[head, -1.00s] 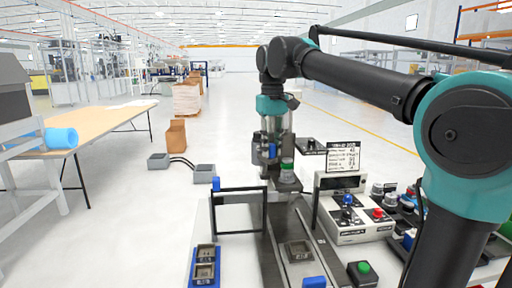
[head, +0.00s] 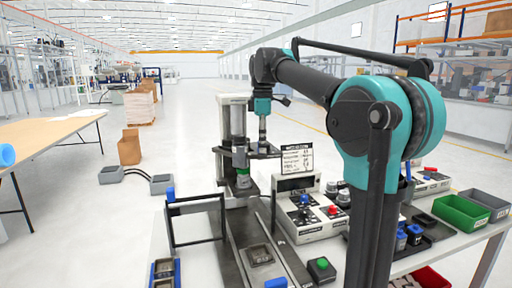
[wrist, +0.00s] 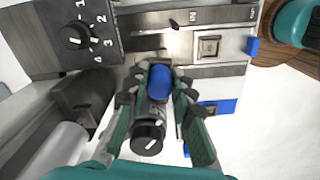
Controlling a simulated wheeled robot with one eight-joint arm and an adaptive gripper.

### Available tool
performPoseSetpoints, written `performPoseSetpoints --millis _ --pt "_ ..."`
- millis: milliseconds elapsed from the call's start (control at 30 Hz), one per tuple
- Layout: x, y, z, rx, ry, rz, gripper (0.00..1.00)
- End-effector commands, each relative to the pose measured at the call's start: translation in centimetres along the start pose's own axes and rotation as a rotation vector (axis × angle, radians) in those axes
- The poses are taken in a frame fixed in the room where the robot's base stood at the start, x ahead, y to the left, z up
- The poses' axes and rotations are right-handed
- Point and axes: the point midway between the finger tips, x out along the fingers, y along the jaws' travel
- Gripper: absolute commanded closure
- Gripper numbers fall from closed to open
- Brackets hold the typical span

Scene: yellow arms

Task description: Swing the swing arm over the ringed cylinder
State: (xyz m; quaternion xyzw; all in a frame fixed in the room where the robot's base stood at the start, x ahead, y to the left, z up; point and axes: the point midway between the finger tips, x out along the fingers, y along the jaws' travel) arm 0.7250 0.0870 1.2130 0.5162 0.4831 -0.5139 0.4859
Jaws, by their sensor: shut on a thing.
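In the head view, a cylinder with a green ring (head: 243,180) stands at the foot of a grey and clear column (head: 235,115). A grey head hangs just above it. A dark arm (head: 266,152), which looks like the swing arm, reaches to the right from the column. My gripper (head: 262,138) is at this dark arm, right of the ringed cylinder; its fingers are too small to make out there. In the wrist view my gripper (wrist: 157,100) has its green-padded fingers closed around a blue-topped knob (wrist: 160,77) with a dark cylindrical body. The ringed cylinder is not clear there.
A control box (head: 303,212) with knobs and a sign (head: 297,159) are on the right. A green bin (head: 461,213) lies farther right. A numbered dial (wrist: 75,34) is close by in the wrist view.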

Motion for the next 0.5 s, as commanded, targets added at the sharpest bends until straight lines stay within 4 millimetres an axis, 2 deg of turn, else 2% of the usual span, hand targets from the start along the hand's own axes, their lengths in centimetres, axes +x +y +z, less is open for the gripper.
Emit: performPoseSetpoints --millis 200,500 --pt "0.0 1.8 0.5 -0.107 0.002 0.0 1.0" --pt "0.0 2.8 0.8 -0.169 0.002 0.001 1.0"
